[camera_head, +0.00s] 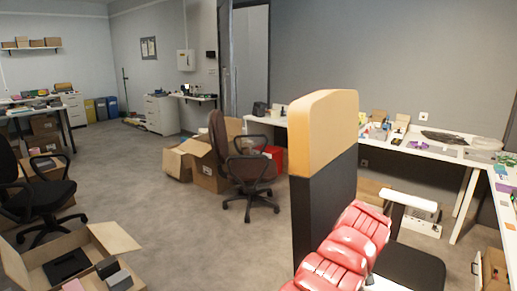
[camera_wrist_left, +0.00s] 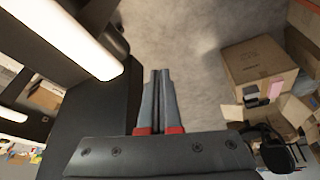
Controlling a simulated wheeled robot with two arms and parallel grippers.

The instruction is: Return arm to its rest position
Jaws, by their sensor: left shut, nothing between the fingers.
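My left gripper (camera_wrist_left: 160,82) shows in the left wrist view, its two grey fingers with red bases pressed together and nothing between them. It points out over bare grey floor, apart from any object. I cannot make out the left gripper in the head view. My right gripper does not show in either view.
In the head view, an office chair (camera_head: 247,165) stands by open cartons (camera_head: 208,170) mid-room. Another chair (camera_head: 40,190) and an open carton (camera_head: 72,262) are at left. A white desk (camera_head: 430,150) lines the right wall. The wrist view shows a closed carton (camera_wrist_left: 258,70). Mid-floor is clear.

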